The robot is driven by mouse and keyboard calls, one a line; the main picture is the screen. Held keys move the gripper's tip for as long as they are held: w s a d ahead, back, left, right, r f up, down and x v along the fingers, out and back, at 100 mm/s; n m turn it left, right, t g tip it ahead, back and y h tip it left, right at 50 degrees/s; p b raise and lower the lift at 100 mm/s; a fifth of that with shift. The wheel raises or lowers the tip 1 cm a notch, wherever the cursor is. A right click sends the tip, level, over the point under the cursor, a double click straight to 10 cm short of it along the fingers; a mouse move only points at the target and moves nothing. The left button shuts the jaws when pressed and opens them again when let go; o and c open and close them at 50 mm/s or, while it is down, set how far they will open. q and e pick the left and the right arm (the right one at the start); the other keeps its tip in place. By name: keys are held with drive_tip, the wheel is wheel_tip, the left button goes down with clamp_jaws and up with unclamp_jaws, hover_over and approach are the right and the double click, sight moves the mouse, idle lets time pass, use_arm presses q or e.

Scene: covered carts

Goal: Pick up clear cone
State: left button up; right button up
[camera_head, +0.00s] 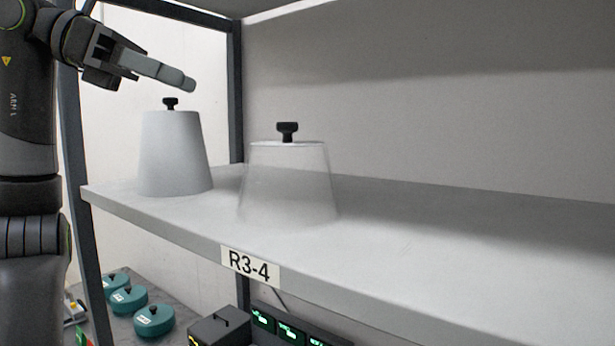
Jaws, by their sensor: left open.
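The clear cone (290,185) is a see-through, flat-topped cover with a black knob (288,131). It stands upright on the grey shelf (450,235), near its front edge, and nothing shows inside it. An opaque grey cone (174,155) with a black knob stands to its left. My left gripper (185,82) is open and empty. In the picture it is just above the grey cone's knob, to the upper left of the clear cone, and touches neither cover visibly. My right gripper is not in view.
The shelf carries a label "R3-4" (250,265) and is bare to the right of the clear cone. Dark posts (236,90) frame its left end. Below are several teal round lidded things (154,320), a dark box (219,328) and green-lit displays (290,333).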

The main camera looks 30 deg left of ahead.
sight(288, 124)
use_arm(q)
drive_tip(key=p+x, duration=0.1)
drive_tip(key=x, duration=1)
drive_tip(key=shift+d, duration=0.25)
drive_tip(key=shift+w+d+f+p, duration=0.2)
drive_tip(key=shift+w+d+p, duration=0.1)
drive_tip(key=shift+d+p, duration=0.15)
drive_tip(key=p+x, duration=0.1)
drive_tip(key=x, duration=0.2)
drive_tip(key=shift+w+f, duration=0.1)
drive_tip(key=shift+w, duration=0.2)
drive_tip(key=shift+w+d+f+p, duration=0.2)
drive_tip(key=shift+w+d+p, duration=0.1)
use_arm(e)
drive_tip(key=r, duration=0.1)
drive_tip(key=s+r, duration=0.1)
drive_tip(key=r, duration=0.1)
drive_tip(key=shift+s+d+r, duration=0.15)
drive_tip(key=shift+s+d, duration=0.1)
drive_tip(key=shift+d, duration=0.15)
use_arm(q)
drive_tip(key=shift+s, duration=0.15)
drive_tip(key=shift+c, duration=0.3)
